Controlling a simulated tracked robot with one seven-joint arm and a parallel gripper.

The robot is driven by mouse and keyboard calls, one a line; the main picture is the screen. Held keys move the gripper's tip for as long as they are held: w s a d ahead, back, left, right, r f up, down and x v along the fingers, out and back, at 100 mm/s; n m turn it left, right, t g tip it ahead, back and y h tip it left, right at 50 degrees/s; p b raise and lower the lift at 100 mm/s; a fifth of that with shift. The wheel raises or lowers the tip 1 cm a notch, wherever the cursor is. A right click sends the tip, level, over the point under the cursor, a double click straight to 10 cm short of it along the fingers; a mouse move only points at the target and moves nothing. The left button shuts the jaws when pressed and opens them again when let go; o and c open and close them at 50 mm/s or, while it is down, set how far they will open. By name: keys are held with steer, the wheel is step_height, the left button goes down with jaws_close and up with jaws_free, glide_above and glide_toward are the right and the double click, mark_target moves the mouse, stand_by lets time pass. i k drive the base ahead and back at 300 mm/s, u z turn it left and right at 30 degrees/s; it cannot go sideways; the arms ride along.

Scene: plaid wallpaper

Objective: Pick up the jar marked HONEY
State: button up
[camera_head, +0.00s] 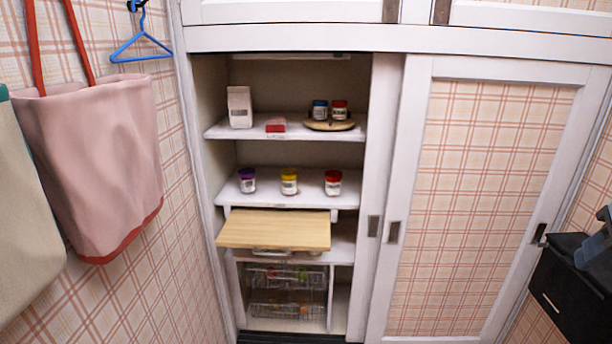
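Several small jars stand in the open cupboard, their labels too small to read, so I cannot tell which is marked HONEY. On the middle shelf (312,198) stand a purple-lidded jar (247,183), a yellow-lidded jar (289,185) and a red-lidded jar (333,186), spaced apart in a row. On the upper shelf (225,131), a blue-lidded jar (319,113) and another red-lidded jar (339,113) stand close together on a round wooden board (330,126). My gripper is not in view.
A white carton (240,107) and a small red box (276,126) share the upper shelf. A wooden board (275,230) juts out below the jars. A sliding door (490,200) covers the right side. A pink bag (95,165) hangs left; a black cabinet (568,295) stands right.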

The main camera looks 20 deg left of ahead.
mark_target(289, 176)
steer(key=z, duration=0.1)
steer(key=i, duration=1.3)
steer(key=u, duration=1.5)
steer(key=i, duration=0.5)
steer(key=z, duration=0.1)
